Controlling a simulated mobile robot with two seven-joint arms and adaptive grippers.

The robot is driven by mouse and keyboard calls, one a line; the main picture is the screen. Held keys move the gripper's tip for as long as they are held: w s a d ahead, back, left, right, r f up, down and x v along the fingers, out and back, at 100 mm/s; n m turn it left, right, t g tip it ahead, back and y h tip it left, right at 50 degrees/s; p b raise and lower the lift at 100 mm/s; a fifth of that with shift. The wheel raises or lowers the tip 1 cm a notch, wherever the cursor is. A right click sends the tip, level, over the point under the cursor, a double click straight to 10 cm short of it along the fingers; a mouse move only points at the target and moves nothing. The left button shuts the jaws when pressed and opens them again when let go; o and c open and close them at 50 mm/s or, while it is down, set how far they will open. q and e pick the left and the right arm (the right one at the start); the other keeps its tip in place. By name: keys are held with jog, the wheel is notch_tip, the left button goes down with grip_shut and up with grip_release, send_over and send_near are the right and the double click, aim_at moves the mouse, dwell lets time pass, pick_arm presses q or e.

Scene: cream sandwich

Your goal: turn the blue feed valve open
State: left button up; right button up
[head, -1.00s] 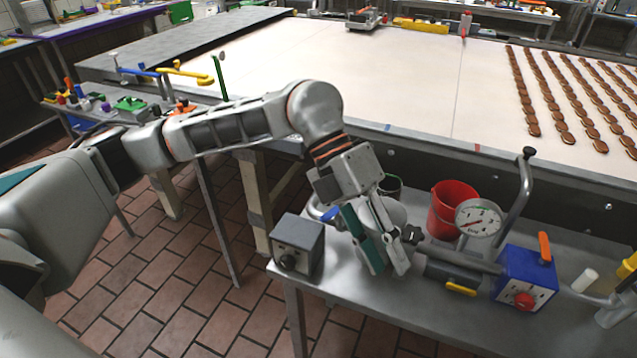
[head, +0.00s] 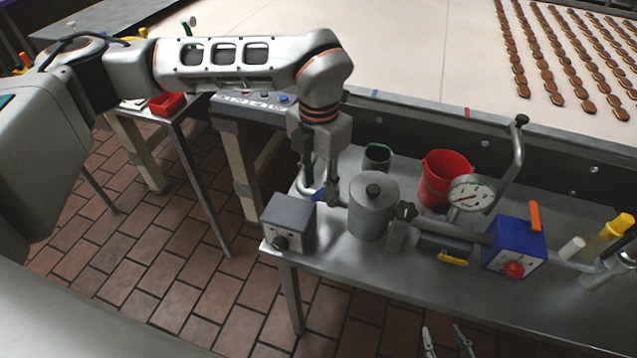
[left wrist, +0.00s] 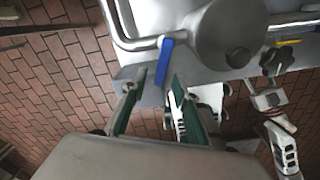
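The blue feed valve's handle (left wrist: 163,60) is a flat blue lever on the bent metal pipe (left wrist: 130,42) beside the lidded steel pot. In the head view only a small piece of blue (head: 318,197) shows beside my left gripper (head: 318,186). That gripper points down, just left of the steel pot (head: 372,207). In the left wrist view my left gripper (left wrist: 158,79) is open, and the lever's near end lies between or just beyond its fingertips. I cannot tell whether they touch. My right gripper (head: 445,330) shows at the bottom edge, open and empty, away from the valve.
A grey box with a knob (head: 289,221) stands close at the table's left corner. The steel table's front strip (head: 370,262) is clear.

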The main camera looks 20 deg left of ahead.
pick_arm(q)
jog(key=shift+f, duration=0.65)
grip_shut()
